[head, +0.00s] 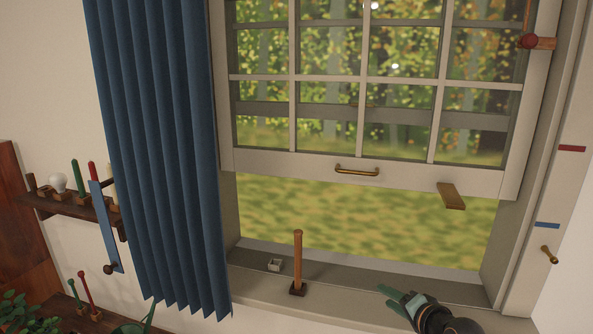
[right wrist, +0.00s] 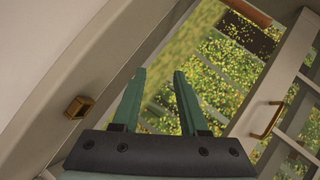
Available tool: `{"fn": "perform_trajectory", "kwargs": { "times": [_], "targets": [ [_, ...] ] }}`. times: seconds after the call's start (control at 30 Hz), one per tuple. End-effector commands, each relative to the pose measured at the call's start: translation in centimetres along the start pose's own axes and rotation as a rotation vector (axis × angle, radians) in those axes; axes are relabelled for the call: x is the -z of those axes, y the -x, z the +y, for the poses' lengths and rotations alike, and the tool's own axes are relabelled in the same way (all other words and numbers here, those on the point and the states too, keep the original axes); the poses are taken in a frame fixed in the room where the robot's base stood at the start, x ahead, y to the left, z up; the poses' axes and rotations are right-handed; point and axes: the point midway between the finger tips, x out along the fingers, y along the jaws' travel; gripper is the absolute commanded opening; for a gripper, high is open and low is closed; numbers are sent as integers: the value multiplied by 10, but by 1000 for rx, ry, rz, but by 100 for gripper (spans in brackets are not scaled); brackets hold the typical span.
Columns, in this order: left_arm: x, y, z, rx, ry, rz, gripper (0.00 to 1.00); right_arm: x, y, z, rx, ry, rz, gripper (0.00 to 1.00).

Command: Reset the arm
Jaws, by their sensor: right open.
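My right gripper (head: 388,292) is low in the head view, above the right part of the window sill (head: 345,283). Its green fingers are apart, with nothing between them. The right wrist view shows the same two fingers (right wrist: 159,76) spread, with blurred greenery and part of the window behind the gap. My left gripper is not in view.
The window sash (head: 300,167) is raised, with a brass handle (head: 356,171) and a wooden block (head: 452,196) at its lower edge. A wooden post (head: 297,262) stands on the sill beside a small bracket (head: 275,265). A blue curtain (head: 165,150) hangs left.

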Motion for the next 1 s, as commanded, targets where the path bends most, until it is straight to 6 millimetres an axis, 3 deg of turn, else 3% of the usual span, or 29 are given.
{"fn": "perform_trajectory", "kwargs": {
  "times": [0.03, 0.2, 0.4, 0.5, 0.6, 0.73, 1.0],
  "targets": [
    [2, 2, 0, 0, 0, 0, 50, -22, 5, 30, -41, 64, -5, 43],
    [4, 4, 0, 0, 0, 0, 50, -86, 31, 110, -142, 315, -26, 43],
    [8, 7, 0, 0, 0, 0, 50, -163, 85, 181, -217, 611, -95, 43],
    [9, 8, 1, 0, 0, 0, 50, -200, 118, 206, -235, 753, -140, 43],
    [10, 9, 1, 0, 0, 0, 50, -230, 149, 222, -241, 873, -183, 43],
    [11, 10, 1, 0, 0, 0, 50, -256, 179, 233, -237, 983, -223, 43],
    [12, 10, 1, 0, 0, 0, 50, -270, 196, 237, -230, 1048, -244, 43]
  ]
}}
